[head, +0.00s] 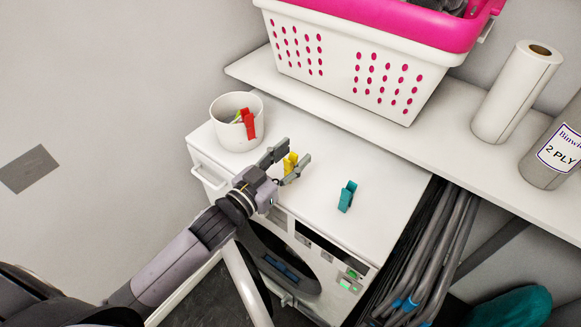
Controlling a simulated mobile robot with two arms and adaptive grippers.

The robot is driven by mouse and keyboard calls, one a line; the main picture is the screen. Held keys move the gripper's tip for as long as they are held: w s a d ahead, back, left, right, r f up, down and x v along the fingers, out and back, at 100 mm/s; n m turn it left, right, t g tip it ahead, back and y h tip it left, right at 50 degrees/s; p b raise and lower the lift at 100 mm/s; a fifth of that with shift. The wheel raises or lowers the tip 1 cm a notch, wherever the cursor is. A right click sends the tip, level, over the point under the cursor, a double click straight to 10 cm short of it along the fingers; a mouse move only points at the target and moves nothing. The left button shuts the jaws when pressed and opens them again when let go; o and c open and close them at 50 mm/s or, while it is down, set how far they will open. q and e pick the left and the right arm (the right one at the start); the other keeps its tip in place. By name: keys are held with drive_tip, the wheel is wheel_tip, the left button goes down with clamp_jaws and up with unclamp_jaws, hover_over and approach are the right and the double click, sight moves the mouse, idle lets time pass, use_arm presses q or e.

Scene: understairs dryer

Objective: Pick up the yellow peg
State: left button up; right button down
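The yellow peg (290,162) stands on the white top of the dryer (325,205). My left gripper (292,157) is open, with one finger on each side of the yellow peg. A gap shows between the peg and the right finger; whether the left finger touches it I cannot tell. The lower part of the peg is partly hidden by the gripper. A red peg (249,124) hangs on the rim of a white pot (226,134) with more pegs inside. My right gripper is not in view.
A shelf (350,107) behind the dryer holds a white and pink laundry basket (345,68), a paper roll (515,95) and a labelled roll (555,150). Folded grey tubes (440,250) stand right of the dryer. The dryer top around the teal peg is clear.

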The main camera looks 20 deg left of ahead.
use_arm(q)
drive_tip(key=c, duration=0.8)
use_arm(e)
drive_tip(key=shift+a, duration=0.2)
